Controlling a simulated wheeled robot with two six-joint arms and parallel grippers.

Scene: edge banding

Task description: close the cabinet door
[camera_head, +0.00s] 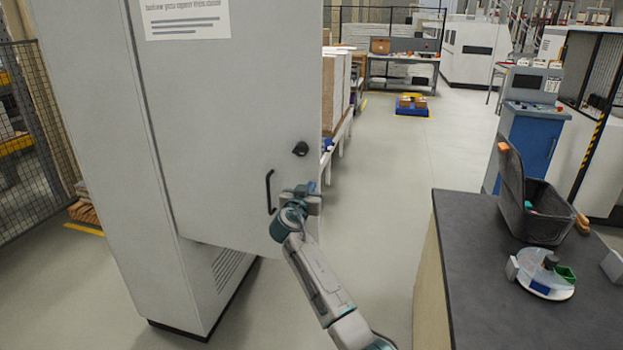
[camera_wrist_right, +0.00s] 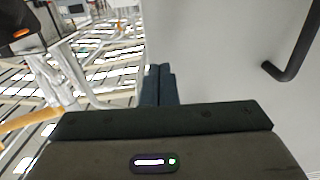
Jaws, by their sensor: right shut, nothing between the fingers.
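The tall grey cabinet (camera_head: 105,150) stands at the left in the head view. Its door (camera_head: 235,120) stands open, its free edge reaching right beyond the cabinet body. The door carries a black bar handle (camera_head: 269,192) and a black round knob (camera_head: 300,149). My right gripper (camera_head: 314,198) is at the door's lower free-edge side, right of the handle. In the right wrist view its shut fingers (camera_wrist_right: 158,85) are empty beside the grey door surface (camera_wrist_right: 225,60); the handle (camera_wrist_right: 292,50) shows at right. I cannot tell whether the fingers touch the door. My left gripper is out of view.
A dark-topped workbench (camera_head: 500,270) stands at right, with an open black case (camera_head: 540,208) and a round white tray (camera_head: 546,288) on it. A mesh fence (camera_head: 35,140) is at far left. Clear floor (camera_head: 385,180) lies between door and bench.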

